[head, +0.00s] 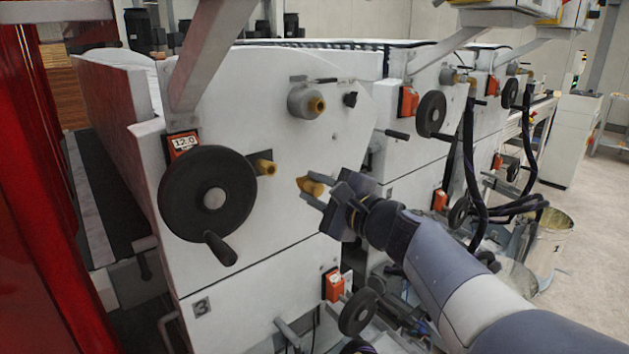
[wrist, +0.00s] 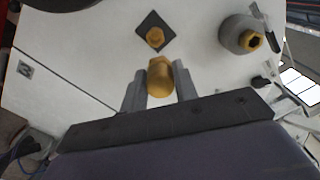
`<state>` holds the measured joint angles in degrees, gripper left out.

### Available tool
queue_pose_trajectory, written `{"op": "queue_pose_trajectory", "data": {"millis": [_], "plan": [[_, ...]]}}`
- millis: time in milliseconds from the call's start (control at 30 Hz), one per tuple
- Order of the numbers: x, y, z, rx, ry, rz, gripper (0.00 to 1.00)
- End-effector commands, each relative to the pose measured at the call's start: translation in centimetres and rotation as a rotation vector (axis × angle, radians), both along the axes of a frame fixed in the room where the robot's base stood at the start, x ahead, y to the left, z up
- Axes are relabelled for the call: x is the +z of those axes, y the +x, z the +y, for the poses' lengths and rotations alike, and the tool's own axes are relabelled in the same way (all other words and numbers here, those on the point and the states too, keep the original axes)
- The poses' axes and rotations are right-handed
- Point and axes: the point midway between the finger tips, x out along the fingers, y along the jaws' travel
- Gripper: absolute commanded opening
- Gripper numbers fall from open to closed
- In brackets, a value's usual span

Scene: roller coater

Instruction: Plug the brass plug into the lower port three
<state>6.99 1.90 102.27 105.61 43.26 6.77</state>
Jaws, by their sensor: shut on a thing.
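The brass plug (head: 311,187) is held between the fingers of my gripper (head: 318,191), out in front of the white machine panel. In the wrist view the plug (wrist: 160,78) sits between the two grey fingers (wrist: 158,92). The lower port (head: 266,168) is a brass fitting right of the big black handwheel; in the wrist view it shows on a dark diamond plate (wrist: 155,37), just beyond the plug. A visible gap separates plug and port. The upper brass port (head: 316,105) sits in a round grey boss, higher and to the right. A label "3" (head: 202,306) marks the panel.
The black handwheel (head: 208,195) with its handle stands out left of the lower port. A smaller handwheel (head: 358,312) and an orange indicator (head: 334,286) are below. More machine units with black hoses (head: 470,150) stand to the right.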

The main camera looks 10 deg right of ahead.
Motion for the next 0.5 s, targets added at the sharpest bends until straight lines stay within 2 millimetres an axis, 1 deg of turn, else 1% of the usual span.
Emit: {"op": "queue_pose_trajectory", "data": {"millis": [33,167,500], "plan": [[-0.07,-0.41,0.07,-0.002,0.011,0.006,0.0],[-0.05,-0.97,0.15,-0.005,0.029,0.019,0.0],[0.0,-1.07,0.17,-0.007,0.033,0.023,0.0]]}}
